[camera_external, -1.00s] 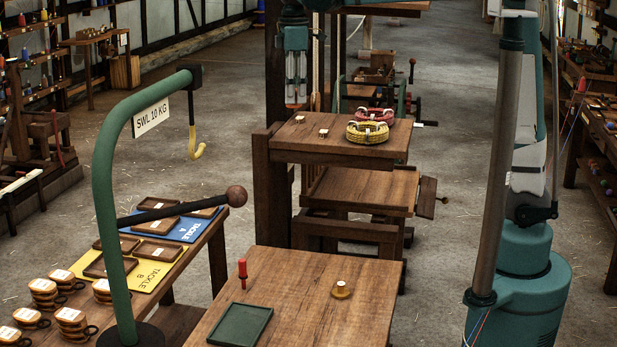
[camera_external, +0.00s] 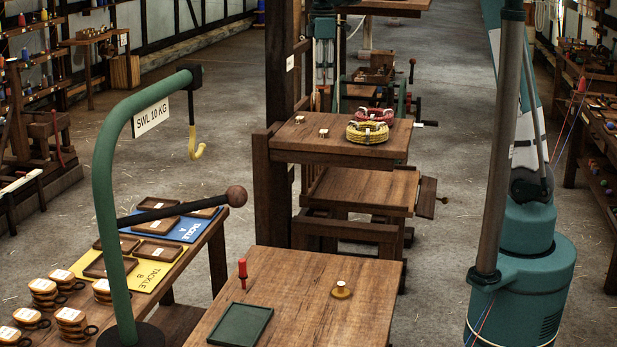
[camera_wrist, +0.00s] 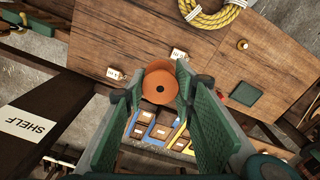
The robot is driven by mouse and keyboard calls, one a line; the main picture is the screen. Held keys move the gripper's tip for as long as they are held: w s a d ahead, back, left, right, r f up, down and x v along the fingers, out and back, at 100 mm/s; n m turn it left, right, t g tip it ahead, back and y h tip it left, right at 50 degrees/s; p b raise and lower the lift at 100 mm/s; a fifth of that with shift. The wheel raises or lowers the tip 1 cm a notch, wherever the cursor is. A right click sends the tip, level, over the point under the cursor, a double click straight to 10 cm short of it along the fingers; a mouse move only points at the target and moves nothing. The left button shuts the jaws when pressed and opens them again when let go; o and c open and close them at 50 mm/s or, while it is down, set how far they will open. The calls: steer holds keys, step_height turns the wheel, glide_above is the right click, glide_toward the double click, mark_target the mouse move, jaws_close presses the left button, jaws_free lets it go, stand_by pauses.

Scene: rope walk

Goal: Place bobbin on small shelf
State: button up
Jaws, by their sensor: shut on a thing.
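In the external view my gripper (camera_external: 325,55) hangs above and beyond the raised wooden table, right of the dark post; the bobbin cannot be made out there. A dark brown board with a white "SHELF" label (camera_wrist: 26,125) lies at the left of the wrist view, apart from the bobbin. I cannot tell from this view whether the board is the shelf's top or its support.
The dark post (camera_external: 281,70) stands close left of my gripper. The raised table (camera_external: 345,145) holds red and yellow rope coils (camera_external: 368,132) and small white-topped pieces. The lower table holds a green tray (camera_external: 240,324) and a red pin (camera_external: 243,272). A green hook stand (camera_external: 113,150) is at left.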

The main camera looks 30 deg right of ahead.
steer(key=w+d+p, duration=0.2)
steer(key=w+d, duration=0.2)
steer(key=d, duration=0.5)
step_height(320, 180, down, 6)
steer(key=shift+r, duration=0.25)
steer(key=shift+f, duration=2.9)
steer(key=shift+f, duration=2.05)
steer(key=shift+f, duration=0.15)
